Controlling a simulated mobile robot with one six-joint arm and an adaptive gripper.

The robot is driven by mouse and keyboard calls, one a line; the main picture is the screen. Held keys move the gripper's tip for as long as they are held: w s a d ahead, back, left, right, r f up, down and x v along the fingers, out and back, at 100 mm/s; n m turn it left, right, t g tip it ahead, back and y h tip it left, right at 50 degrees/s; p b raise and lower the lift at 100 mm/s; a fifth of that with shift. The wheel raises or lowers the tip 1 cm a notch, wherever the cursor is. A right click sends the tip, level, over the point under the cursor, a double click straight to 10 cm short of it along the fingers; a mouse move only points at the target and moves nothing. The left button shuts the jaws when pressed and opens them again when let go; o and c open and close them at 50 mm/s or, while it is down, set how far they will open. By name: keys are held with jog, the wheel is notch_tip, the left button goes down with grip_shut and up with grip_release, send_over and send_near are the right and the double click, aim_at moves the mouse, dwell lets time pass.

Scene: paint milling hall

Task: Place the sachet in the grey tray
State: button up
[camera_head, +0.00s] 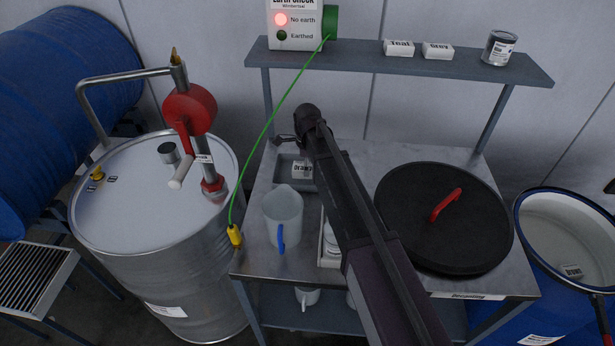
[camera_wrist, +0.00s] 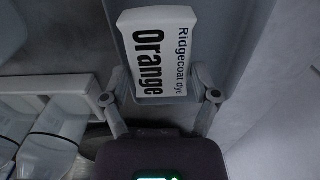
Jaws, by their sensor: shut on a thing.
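The white sachet (camera_wrist: 158,50), printed "Orange" and "Ridgecoat Dye", is between the two fingers of my gripper (camera_wrist: 161,82) in the wrist view. My gripper is shut on its near part. The sachet (camera_head: 302,168) also shows in the head view, partly hidden by my arm. The grey tray (camera_head: 283,172) is at the back left of the bench. The sachet appears over or inside the tray, whose grey wall (camera_wrist: 246,55) shows beside it in the wrist view. I cannot tell whether the sachet touches the tray floor.
A jug (camera_head: 284,213) with a blue handle stands in front of the tray. A white holder with cups (camera_head: 330,245) lies beside my arm. A black lid (camera_head: 443,235) covers the bench's right. A shelf (camera_head: 460,65) is above. A green cable (camera_head: 265,130) hangs at left.

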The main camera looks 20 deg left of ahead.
jog(key=shift+f, duration=0.1)
jog(key=shift+f+b, duration=1.8)
jog(key=shift+b, duration=0.1)
jog(key=shift+f, duration=0.15)
jog(key=o, duration=1)
jog(key=shift+o, duration=0.2)
jog(key=shift+r, duration=0.2)
notch_tip(320, 180, up, 12)
jog(key=p, duration=1.2)
jog(key=shift+d, duration=0.1)
